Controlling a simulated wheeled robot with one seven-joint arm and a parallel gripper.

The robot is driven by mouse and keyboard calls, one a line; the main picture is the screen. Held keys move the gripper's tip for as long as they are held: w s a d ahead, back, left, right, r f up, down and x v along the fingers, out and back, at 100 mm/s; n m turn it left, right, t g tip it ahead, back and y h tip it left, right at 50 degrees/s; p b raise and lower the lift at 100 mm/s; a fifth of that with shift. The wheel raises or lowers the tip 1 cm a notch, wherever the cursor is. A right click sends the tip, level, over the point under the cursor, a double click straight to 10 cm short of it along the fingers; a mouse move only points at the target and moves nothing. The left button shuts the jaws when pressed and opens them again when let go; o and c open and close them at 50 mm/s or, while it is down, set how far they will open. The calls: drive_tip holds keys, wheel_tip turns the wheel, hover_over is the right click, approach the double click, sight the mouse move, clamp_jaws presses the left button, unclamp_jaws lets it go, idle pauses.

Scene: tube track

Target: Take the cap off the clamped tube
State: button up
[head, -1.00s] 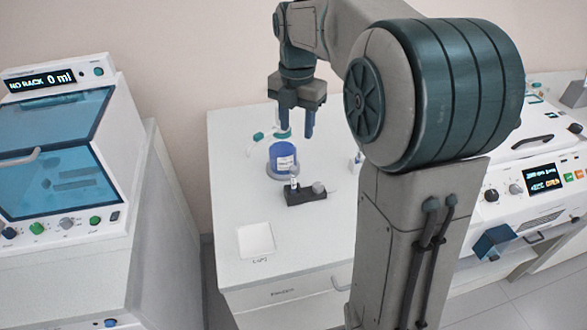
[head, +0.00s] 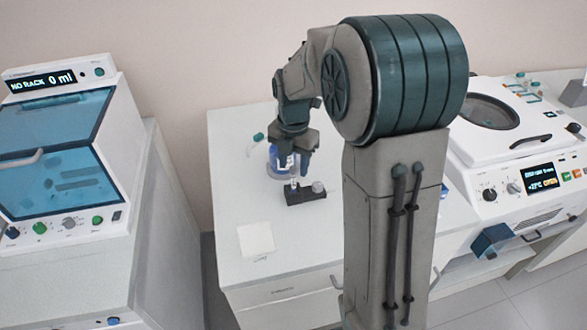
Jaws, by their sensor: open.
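The clamped tube (head: 294,181) is small and pale and stands upright in a black clamp block (head: 306,197) on the white bench. Its cap is too small to make out clearly and lies close to my gripper's fingers. My gripper (head: 292,167) points down with its fingers open, at the top of the tube. I cannot tell whether the fingers touch the cap.
A blue container (head: 276,164) stands just behind the tube, partly hidden by my gripper. A white square pad (head: 256,239) lies on the bench (head: 232,200) front left. A teal-capped item (head: 258,138) lies at the back. A centrifuge-like machine (head: 520,150) stands right, a blue-windowed cabinet (head: 60,150) left.

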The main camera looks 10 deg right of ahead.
clamp_jaws()
drive_tip(key=shift+r, duration=0.5)
drive_tip(key=w+d+r+p, duration=0.1)
drive_tip(key=w+d+r, duration=0.1)
drive_tip(key=d+r, duration=0.9)
drive_tip(key=shift+w+d+r, duration=0.15)
drive_tip(key=shift+w+r, duration=0.2)
drive_tip(key=shift+r, duration=0.7)
